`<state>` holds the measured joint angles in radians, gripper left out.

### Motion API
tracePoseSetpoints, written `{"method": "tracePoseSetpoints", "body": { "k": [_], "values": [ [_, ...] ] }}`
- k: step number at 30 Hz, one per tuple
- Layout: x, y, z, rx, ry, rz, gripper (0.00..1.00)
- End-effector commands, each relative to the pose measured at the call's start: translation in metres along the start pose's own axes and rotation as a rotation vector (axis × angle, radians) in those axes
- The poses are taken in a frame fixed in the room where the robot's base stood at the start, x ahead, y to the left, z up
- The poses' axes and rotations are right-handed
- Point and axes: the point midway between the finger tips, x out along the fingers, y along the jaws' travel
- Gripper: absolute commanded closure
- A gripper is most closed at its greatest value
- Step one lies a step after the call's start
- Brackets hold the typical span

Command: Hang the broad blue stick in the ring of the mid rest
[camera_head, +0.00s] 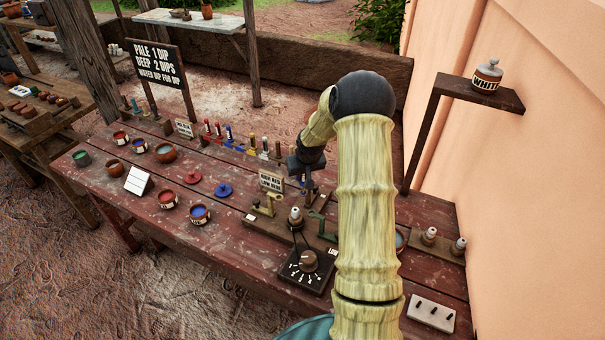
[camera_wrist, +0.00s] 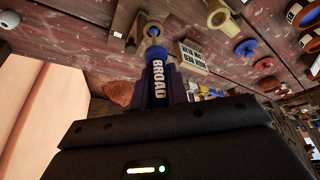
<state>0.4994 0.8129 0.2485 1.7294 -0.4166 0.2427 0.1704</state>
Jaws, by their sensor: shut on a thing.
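My gripper (camera_head: 306,167) is over the back middle of the red table, beside the small sign. A board near the table's middle carries rests: a yellowish rest (camera_head: 267,205) and a green rest (camera_head: 322,226). I cannot tell which is the mid rest. A yellow ring (camera_wrist: 221,16) shows in the wrist view.
A small lettered sign (camera_head: 271,181) stands by the rests. A dial box (camera_head: 305,268) is in front of them. Several colour bowls and a blue disc (camera_head: 223,190) are at left. Upright coloured sticks (camera_head: 228,134) stand along the back. My arm hides part of the right side.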

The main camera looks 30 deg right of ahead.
Motion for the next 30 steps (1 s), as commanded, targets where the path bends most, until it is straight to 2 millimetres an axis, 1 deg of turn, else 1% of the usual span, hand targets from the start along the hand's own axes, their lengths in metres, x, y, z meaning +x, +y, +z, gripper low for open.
{"method": "tracePoseSetpoints", "body": {
  "k": [10, 23, 30],
  "values": [
    [0.009, 0.000, 0.004, 0.000, 0.000, 0.000, 1.00],
    [0.009, 0.000, 0.004, 0.000, 0.000, 0.000, 1.00],
    [0.015, 0.000, 0.006, 0.000, 0.000, 0.000, 1.00]
  ]
}}
